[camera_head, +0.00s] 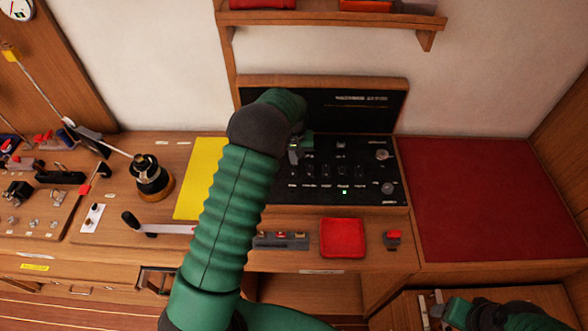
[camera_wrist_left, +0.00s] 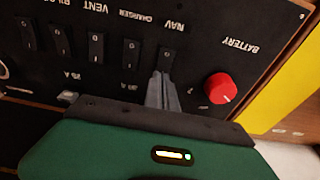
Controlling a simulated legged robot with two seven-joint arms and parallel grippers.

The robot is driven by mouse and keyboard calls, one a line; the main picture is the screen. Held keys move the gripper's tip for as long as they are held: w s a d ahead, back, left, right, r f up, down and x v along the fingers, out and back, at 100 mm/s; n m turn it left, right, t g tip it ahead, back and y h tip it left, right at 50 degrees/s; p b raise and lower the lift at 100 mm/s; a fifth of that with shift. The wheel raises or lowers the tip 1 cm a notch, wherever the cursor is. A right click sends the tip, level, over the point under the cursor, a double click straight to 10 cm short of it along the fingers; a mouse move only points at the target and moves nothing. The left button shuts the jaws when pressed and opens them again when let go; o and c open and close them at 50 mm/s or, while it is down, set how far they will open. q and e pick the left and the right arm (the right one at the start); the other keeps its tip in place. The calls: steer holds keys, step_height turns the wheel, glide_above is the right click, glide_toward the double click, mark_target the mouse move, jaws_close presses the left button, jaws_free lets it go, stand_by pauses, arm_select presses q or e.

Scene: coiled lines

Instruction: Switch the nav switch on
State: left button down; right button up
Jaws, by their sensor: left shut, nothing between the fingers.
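The nav switch (camera_wrist_left: 167,58) is a black rocker on the black switch panel (camera_head: 325,203), under an upside-down NAV label in the left wrist view. My left gripper (camera_wrist_left: 164,80) is shut and empty. Its fingertips are at the switch's near end and overlap it in the picture; I cannot tell whether they touch. In the head view my left gripper (camera_head: 294,155) is over the panel's upper left part, and my arm hides the nav switch there. My right gripper (camera_head: 434,308) is at the bottom right, away from the panel; its jaw opening is unclear.
A red battery knob (camera_wrist_left: 221,87) is right of the nav switch in the wrist view, with the charger rocker (camera_wrist_left: 131,52) on its left. A yellow sheet (camera_head: 200,178), a red tray (camera_head: 342,238) and a red mat (camera_head: 470,200) lie around the panel.

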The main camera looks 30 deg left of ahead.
arm_select(q)
steer(key=shift+a+f, duration=0.15)
arm_select(e)
steer(key=shift+a, duration=0.15)
arm_select(q)
steer(key=shift+a+f, duration=0.15)
arm_select(e)
steer(key=shift+a+f, duration=0.1)
steer(key=shift+a, duration=0.1)
arm_select(q)
steer(key=shift+f+b, duration=0.25)
steer(key=shift+b, duration=0.05)
arm_select(e)
steer(key=shift+d+f, duration=0.2)
arm_select(q)
steer(key=shift+f, duration=0.3)
arm_select(e)
steer(key=shift+f, duration=0.1)
arm_select(q)
step_height(320, 180, up, 7)
steer(key=p, duration=0.5)
steer(key=shift+r, duration=0.1)
arm_select(e)
steer(key=v, duration=0.2)
steer(key=w+v, duration=0.1)
steer(key=v, duration=0.2)
